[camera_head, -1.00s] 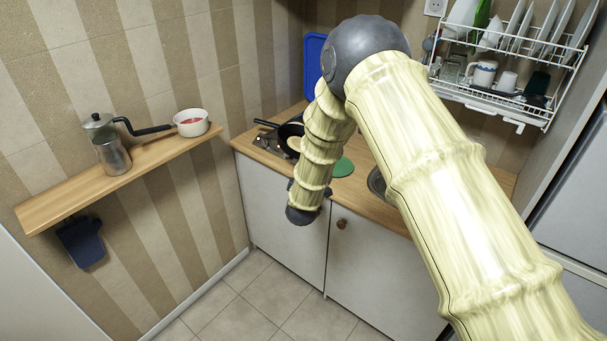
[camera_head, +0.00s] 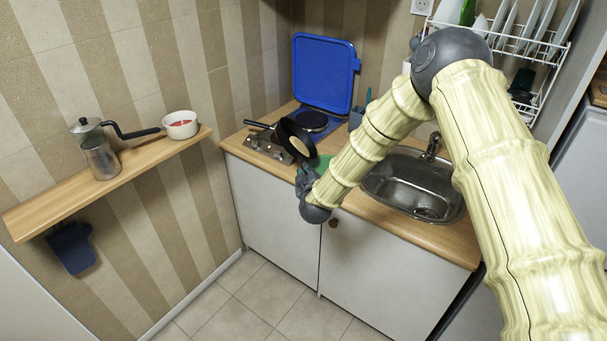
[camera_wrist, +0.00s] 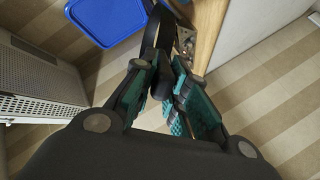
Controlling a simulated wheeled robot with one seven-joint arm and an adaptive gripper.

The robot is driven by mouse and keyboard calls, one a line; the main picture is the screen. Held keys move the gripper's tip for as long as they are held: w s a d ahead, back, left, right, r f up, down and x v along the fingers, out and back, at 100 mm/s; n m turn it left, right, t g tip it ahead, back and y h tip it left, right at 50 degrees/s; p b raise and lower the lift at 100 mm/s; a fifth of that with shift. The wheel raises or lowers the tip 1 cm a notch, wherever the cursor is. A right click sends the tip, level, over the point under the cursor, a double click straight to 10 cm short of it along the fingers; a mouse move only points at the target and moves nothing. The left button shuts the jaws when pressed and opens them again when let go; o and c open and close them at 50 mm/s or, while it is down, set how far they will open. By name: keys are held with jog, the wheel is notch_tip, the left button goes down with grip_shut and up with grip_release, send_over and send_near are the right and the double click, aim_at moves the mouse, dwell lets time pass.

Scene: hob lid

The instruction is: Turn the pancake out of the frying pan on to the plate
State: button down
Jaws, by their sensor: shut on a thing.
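The black frying pan (camera_head: 287,133) is tilted steeply on its side above the front of the hob. The pale pancake (camera_head: 300,148) shows against its inner face. My gripper (camera_head: 307,176) is in front of the pan at the counter's front edge. In the wrist view my gripper (camera_wrist: 155,80) is shut on a dark part of the frying pan (camera_wrist: 152,40), apparently its handle. The green plate (camera_head: 325,162) lies on the counter just right of the pan, partly hidden by my arm.
The hob (camera_head: 270,146) has a dark handle (camera_head: 258,124) over its left side. Its blue lid (camera_head: 324,72) stands raised behind. The sink (camera_head: 415,185) is at the right. A shelf (camera_head: 120,178) holds a coffee pot (camera_head: 98,150) and white saucepan (camera_head: 180,124).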

jog(key=w+d+f+m+t+y+b, duration=0.1)
jog(key=d+f+m+y+b, duration=0.2)
jog(key=d+m+b, duration=0.9)
jog(key=d+f+b, duration=0.1)
jog(key=b, duration=0.5)
jog(key=shift+d+t+y+b, duration=0.2)
jog(key=shift+t+y+b, duration=0.1)
jog(key=shift+y+b, duration=0.1)
dwell(1.3)
jog(key=shift+f, duration=0.1)
jog(key=shift+d, duration=0.1)
dwell(1.2)
